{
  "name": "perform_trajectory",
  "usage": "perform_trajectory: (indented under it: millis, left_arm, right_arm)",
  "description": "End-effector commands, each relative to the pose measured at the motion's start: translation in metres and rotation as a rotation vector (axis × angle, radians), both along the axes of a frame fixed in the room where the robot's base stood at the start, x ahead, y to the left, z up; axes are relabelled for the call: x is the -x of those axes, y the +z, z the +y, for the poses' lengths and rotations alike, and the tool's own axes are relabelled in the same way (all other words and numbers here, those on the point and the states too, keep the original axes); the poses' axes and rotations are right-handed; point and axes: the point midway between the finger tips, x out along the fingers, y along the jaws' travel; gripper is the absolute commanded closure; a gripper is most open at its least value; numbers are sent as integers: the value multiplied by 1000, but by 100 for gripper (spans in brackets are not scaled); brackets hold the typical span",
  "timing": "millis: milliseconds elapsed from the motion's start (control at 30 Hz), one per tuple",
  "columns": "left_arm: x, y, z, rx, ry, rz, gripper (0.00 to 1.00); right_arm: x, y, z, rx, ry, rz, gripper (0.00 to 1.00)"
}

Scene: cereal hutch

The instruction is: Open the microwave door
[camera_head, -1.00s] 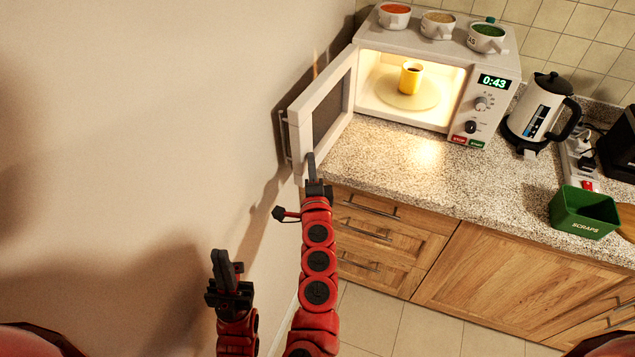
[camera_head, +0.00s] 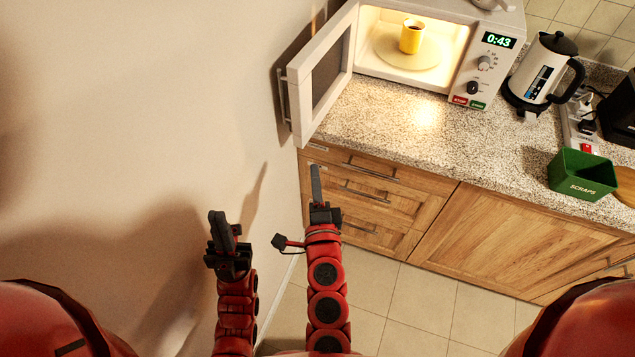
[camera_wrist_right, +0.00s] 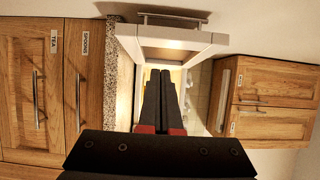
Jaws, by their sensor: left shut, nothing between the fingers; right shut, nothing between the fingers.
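The white microwave (camera_head: 462,60) stands on the counter with its door (camera_head: 318,82) swung wide open to the left, near the wall. The door's bar handle (camera_head: 285,104) is on the wall side. Inside the lit cavity a yellow mug (camera_head: 411,37) with dark contents stands on the turntable (camera_head: 408,52). My right gripper (camera_head: 316,182) is shut and empty, below the door and in front of the drawers, apart from the door. In the right wrist view the door (camera_wrist_right: 172,42) lies beyond my shut fingers (camera_wrist_right: 160,78). My left gripper (camera_head: 222,228) is shut and empty near the wall.
A kettle (camera_head: 537,75), a power strip (camera_head: 583,130) and a green scraps bin (camera_head: 582,174) stand on the counter at right. The speckled counter (camera_head: 400,135) before the microwave is clear. Wooden drawers (camera_head: 370,195) are below it. The wall (camera_head: 140,120) bounds the left.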

Motion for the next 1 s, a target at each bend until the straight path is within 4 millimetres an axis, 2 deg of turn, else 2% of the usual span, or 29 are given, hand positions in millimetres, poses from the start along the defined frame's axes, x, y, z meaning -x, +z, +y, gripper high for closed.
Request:
perform_trajectory:
  millis: [100,267,367,433,567,633,733,867,1000]
  left_arm:
    - [0,2,0,0,0,0,100]
    - [0,2,0,0,0,0,100]
    - [0,3,0,0,0,0,100]
    - [0,5,0,0,0,0,100]
    - [0,9,0,0,0,0,100]
    - [0,11,0,0,0,0,100]
    - [0,13,0,0,0,0,100]
    - [0,17,0,0,0,0,100]
    - [0,20,0,0,0,0,100]
  right_arm:
    - [12,-1,-1,1,3,2,100]
    - [19,1,-3,9,3,-4,100]
    - [19,10,8,96,37,-38,100]
    - [19,21,27,242,89,-94,100]
    - [23,40,78,696,215,-257,100]
    - [24,40,101,995,267,-352,100]
    - [22,31,121,1428,300,-472,100]
    - [5,18,120,1995,272,-577,100]
    - [-22,13,94,2550,181,-592,100]
